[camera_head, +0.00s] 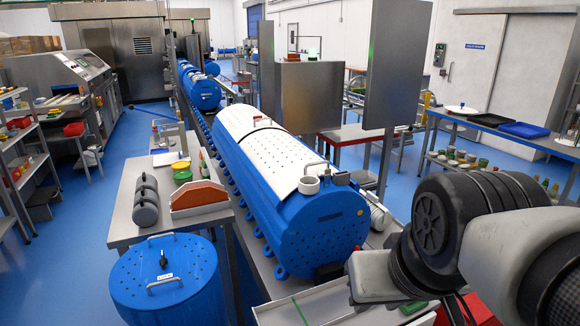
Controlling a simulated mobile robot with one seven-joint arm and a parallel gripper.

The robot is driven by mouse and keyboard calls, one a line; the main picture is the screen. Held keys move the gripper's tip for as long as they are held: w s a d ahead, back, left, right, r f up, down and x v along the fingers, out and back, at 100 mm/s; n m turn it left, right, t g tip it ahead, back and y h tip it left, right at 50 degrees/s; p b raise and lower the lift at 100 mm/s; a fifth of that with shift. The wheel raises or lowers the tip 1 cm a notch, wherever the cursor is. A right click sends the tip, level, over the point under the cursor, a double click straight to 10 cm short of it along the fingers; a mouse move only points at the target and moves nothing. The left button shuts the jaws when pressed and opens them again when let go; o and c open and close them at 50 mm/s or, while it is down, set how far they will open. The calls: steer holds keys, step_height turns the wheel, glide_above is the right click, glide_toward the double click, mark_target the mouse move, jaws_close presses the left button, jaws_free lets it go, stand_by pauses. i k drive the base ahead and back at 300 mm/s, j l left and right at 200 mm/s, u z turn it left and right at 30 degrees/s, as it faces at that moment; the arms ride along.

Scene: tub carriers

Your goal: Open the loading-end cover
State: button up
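A long blue perforated tub carrier (285,225) lies in the middle of the view, its round end facing me. A white curved cover (262,148) lies along its top and looks closed. A loop handle (318,165) and a white ring-shaped fitting (309,185) sit at the cover's near end. A small red-marked fitting (262,121) sits toward the far end. I cannot tell from this view which part is the loading-end cover. My arm comes in from the lower right, in front of the carrier's right side.
A steel table (128,218) on the left holds grey rollers (146,203) and an orange block (198,195). A blue drum (168,285) stands in front of it. Grey panels (398,65) stand behind the carrier. A pale tray (335,305) lies below its near end.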

mark_target(282, 160)
steer(key=j+z, duration=0.3)
steer(key=j, duration=0.25)
steer(key=k+j+z, duration=0.1)
steer(key=j+z, duration=0.25)
steer(key=j, duration=0.15)
steer(key=i+j+z, duration=0.1)
steer(key=j+z, duration=0.15)
steer(key=j, duration=0.2)
steer(key=j+z, duration=0.25)
steer(key=j, duration=0.15)
